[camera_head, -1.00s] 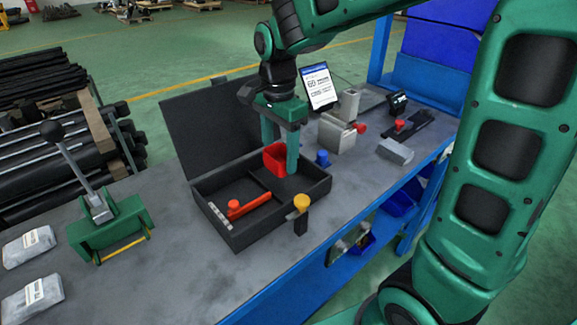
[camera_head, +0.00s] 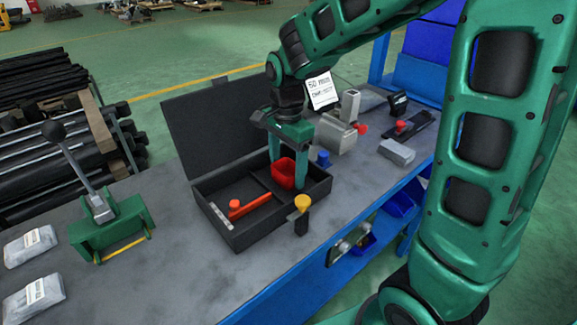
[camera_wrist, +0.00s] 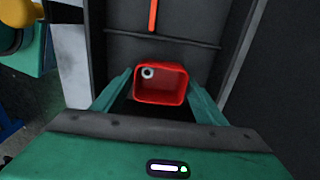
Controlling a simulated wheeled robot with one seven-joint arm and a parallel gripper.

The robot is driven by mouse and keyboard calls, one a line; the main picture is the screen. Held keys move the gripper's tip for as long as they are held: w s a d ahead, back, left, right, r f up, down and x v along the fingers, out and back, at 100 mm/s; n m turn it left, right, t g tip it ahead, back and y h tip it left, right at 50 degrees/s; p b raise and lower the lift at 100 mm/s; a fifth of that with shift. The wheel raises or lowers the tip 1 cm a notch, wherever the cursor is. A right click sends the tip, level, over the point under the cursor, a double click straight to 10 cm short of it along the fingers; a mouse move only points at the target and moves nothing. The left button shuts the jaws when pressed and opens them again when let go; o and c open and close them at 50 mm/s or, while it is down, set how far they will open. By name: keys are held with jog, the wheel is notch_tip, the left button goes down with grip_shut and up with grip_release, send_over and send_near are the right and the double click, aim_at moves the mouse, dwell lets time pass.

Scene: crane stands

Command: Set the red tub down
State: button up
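The red tub (camera_head: 284,175) is low in the right compartment of the open black case (camera_head: 258,238). My gripper (camera_head: 287,170) comes down from above with a finger on each side of the tub. In the wrist view the tub (camera_wrist: 160,98) sits upright between the fingertips of my gripper (camera_wrist: 160,80), which appear shut on its sides. A small grey ring (camera_wrist: 148,72) shows inside the tub. The tub's underside is hidden, so I cannot tell whether it touches the case floor.
The case's left compartment holds an orange-red bar (camera_head: 250,206). Its raised lid (camera_head: 215,125) stands behind. A yellow-topped knob (camera_head: 301,203) is at the front wall. A blue knob (camera_head: 323,159) and a grey vise (camera_head: 335,135) stand to the right.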

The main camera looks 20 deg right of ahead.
jog(key=shift+o, duration=0.5)
notch_tip(320, 180, up, 12)
jog(key=s+d+f+n, duration=0.4)
jog(key=s+d, duration=0.5)
jog(key=s, duration=0.3)
jog(key=s+d+f+n, duration=0.4)
jog(key=s+d, duration=0.5)
jog(key=s, duration=0.3)
jog(key=shift+s+d+f, duration=0.2)
jog(key=shift+w+f, duration=0.25)
jog(key=shift+w, duration=0.3)
